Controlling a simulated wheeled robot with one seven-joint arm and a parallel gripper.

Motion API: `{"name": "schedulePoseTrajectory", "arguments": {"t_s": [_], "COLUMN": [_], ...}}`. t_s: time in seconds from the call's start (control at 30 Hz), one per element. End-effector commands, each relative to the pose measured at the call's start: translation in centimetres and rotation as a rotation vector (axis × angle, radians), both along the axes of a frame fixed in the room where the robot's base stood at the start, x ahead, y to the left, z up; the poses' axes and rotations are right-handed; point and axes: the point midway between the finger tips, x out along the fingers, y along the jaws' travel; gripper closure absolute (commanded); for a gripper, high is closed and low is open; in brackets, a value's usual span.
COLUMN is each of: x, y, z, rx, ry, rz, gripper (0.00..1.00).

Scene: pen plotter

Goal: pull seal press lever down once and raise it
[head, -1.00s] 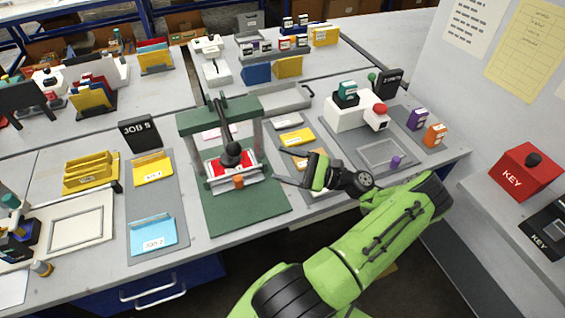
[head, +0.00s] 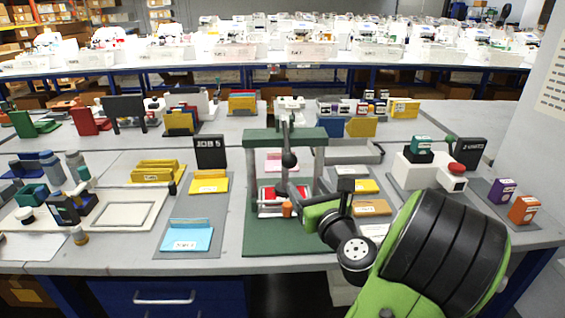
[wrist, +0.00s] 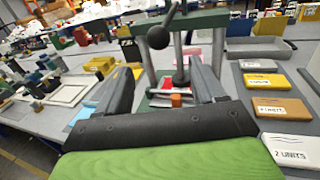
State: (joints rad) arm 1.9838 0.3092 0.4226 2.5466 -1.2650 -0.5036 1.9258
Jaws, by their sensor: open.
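The seal press (head: 312,155) is a green frame with grey posts on a green base. Its dark lever ends in a black ball knob (head: 289,159), which hangs in front of the frame in the head view. In the wrist view the knob (wrist: 158,37) shows above and between the fingers. A red pad with a small orange block (head: 287,209) sits low in the press. My gripper (wrist: 165,80) is open and empty, facing the press. In the head view my arm comes from the lower right, and the wrist hides part of the base's right side; the fingertips are hard to make out there.
Yellow and brown labelled cards (head: 371,207) lie right of the press. A white device with a red button (head: 457,168) stands farther right. A blue folder (head: 187,236) and the JOB 5 sign (head: 210,152) are at left. The table's front edge is close.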

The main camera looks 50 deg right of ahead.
Motion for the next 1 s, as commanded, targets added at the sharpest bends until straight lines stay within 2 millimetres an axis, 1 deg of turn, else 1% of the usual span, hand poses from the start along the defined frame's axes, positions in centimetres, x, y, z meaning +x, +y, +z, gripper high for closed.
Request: {"name": "schedulePoseTrajectory", "arguments": {"t_s": [0.03,0.13,0.37,0.4,0.5,0.7,0.83,1.0], "x": [0.8,1.5,3.5,4.5,6.7,10.4,11.6,12.0], "y": [-0.2,-0.9,-1.9,-2.6,-4.0,-6.4,-7.3,-7.6], "z": [0.9,1.1,0.8,0.8,0.8,0.8,0.5,0.2], "rx": [0.008,0.006,0.009,0.001,0.0,0.0,0.0,0.0], "ry": [-0.004,-0.009,0.003,0.002,0.001,0.001,0.002,0.002], "rz": [0.009,0.008,0.008,0.01,0.008,0.005,0.004,0.003], "gripper": [0.31,0.31,0.31,0.31,0.31,0.31,0.31,0.31]}}
